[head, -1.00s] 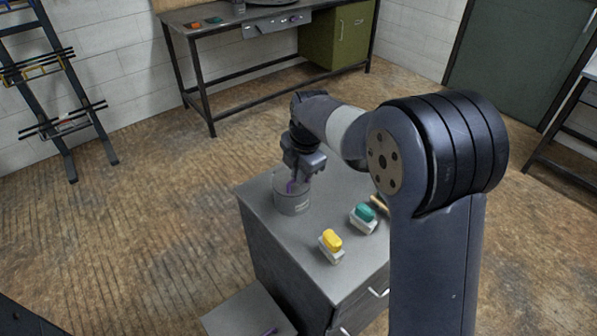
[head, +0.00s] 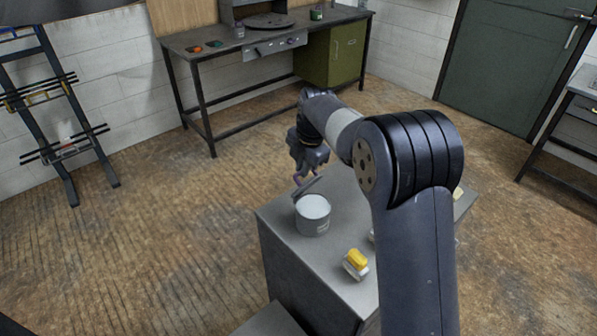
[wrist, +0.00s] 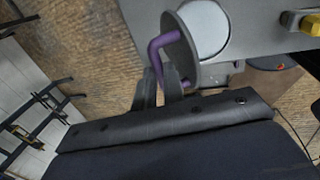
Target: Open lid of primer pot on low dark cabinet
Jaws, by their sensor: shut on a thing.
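The primer pot (head: 312,222) is a grey can on the low dark cabinet (head: 290,246), near its left back edge. Its round mouth is uncovered and shows a pale white inside. The grey lid (head: 305,188) is tilted steeply up at the pot's back rim; whether it still touches the rim I cannot tell. In the wrist view, the lid (wrist: 190,62) carries a purple bent handle (wrist: 156,58), and the white inside (wrist: 207,28) shows beside it. My gripper (head: 299,176) is shut on this handle, just above and behind the pot; its fingers (wrist: 163,88) show in the wrist view.
A yellow-topped block (head: 356,261) stands on the cabinet right of the pot. Other items there are mostly hidden behind my arm. A workbench (head: 215,45) stands at the back wall and a dark rack (head: 45,100) at left. The floor between is clear.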

